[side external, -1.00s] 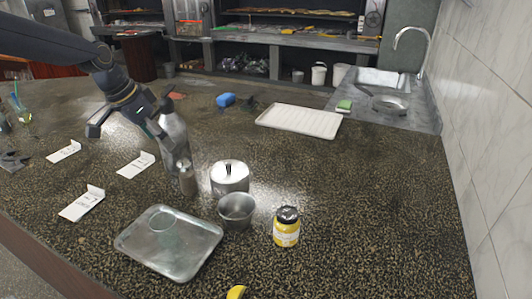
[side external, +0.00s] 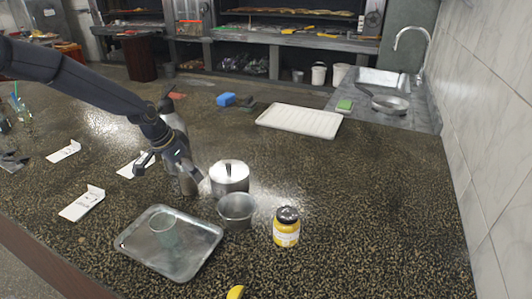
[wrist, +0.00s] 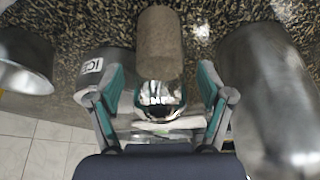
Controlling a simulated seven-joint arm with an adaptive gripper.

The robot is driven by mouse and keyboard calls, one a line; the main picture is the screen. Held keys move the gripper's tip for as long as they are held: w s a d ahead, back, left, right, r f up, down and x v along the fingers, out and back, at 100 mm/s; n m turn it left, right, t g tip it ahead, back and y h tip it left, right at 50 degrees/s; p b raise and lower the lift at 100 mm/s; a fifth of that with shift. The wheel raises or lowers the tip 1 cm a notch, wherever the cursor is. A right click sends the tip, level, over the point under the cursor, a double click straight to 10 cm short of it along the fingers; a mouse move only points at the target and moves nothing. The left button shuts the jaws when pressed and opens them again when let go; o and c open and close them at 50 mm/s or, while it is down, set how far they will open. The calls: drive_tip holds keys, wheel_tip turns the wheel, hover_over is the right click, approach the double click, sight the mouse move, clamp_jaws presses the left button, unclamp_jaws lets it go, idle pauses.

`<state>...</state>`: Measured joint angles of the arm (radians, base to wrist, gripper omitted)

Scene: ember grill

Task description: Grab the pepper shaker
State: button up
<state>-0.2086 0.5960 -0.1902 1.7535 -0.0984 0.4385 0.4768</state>
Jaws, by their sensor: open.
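The pepper shaker, which I take to be the small cylinder with a grey-brown body (wrist: 160,45) and shiny metal cap, stands between my fingers in the wrist view. In the side external view the shaker (side external: 187,185) is partly hidden behind my gripper (side external: 171,171). My gripper is open, with one teal-padded finger on each side of the shaker in the wrist view (wrist: 163,95). A gap shows between the cap and each finger. I cannot tell the exact depth between fingertips and shaker.
A tall metal bottle (wrist: 275,95) stands close on the right in the wrist view. A lidded pot labelled ICE (wrist: 100,68) and a metal cup (wrist: 25,65) are on the left. A metal tray (side external: 190,262) holding a glass and a yellow jar (side external: 286,230) are nearer the front.

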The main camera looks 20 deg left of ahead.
drive_tip(key=c, duration=1.4)
drive_tip(key=shift+c, duration=0.2)
drive_tip(key=shift+r, duration=0.1)
